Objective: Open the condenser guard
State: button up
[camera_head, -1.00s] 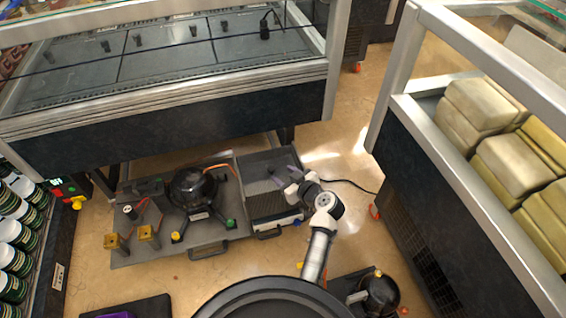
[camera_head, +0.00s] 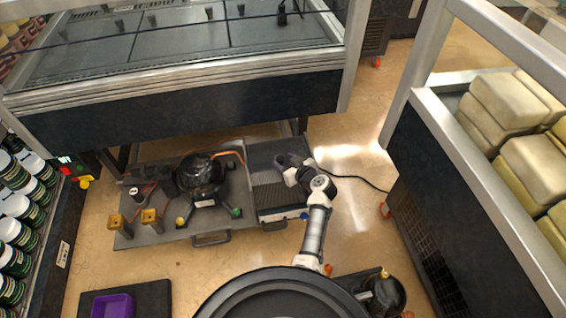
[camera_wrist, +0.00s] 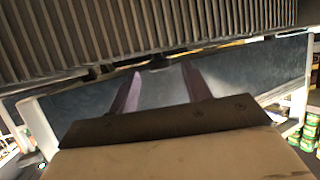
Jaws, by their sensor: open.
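The condenser unit at the right end of the floor tray carries a dark ribbed panel (camera_head: 278,198), apparently the condenser guard. Dark ribs (camera_wrist: 150,35) also fill the top of the wrist view, close to my gripper. My gripper (camera_head: 284,160) is above the far part of this unit. In the wrist view its two purple-grey fingers (camera_wrist: 162,82) stand apart with nothing clearly between them. A small dark piece shows near the ribs' lower edge, between the fingertips. Whether the fingers touch the guard I cannot tell. My wrist hides part of the unit's right side.
A black compressor (camera_head: 200,178) stands on the grey tray (camera_head: 160,236), left of the ribbed panel. The display case (camera_head: 190,107) overhangs behind. A second case (camera_head: 440,200) stands at right. Black cable lies on the floor right of my wrist. Floor in front is partly clear.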

jog(key=shift+x, duration=0.9)
jog(key=shift+c, duration=0.2)
grip_shut()
